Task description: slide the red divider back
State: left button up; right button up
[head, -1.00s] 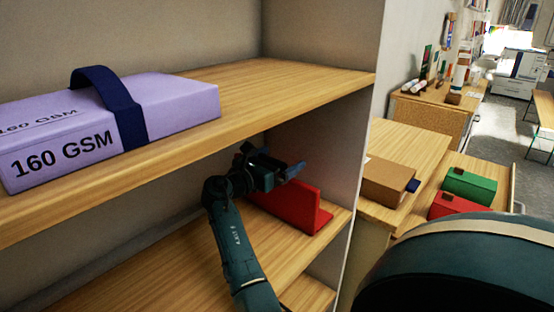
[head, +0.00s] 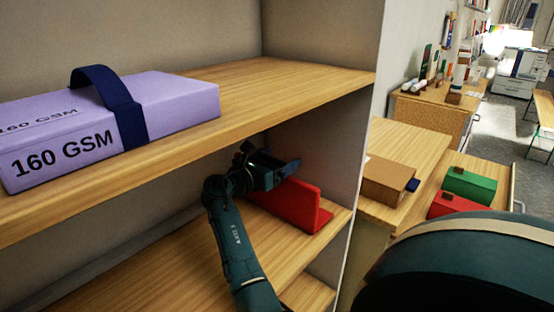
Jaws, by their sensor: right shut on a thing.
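The red divider (head: 305,207) stands upright on the middle shelf (head: 185,262), near the right wall of the shelving unit. It has an upright panel and a short foot at its right end. My right gripper (head: 290,167) is at the divider's upper left edge, under the upper shelf. Its dark blue fingers are shut on the divider, though the exact contact is partly hidden behind the gripper body. The divider's left end is hidden behind my right gripper and arm. My left gripper is not in view.
A lilac box (head: 180,100) marked 160 GSM with a dark blue strap lies on the upper shelf (head: 290,85), just above my right arm. Outside the unit, a brown box (head: 388,180), a green box (head: 468,185) and a red box (head: 452,204) are at the right.

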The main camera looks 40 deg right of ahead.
jog(key=shift+d+p, duration=0.7)
jog(key=shift+d, duration=0.25)
jog(key=o, duration=1.3)
jog(key=shift+a, duration=0.1)
jog(key=s+a+b, duration=0.1)
jog(key=a, duration=1.2)
jog(key=shift+b, duration=0.4)
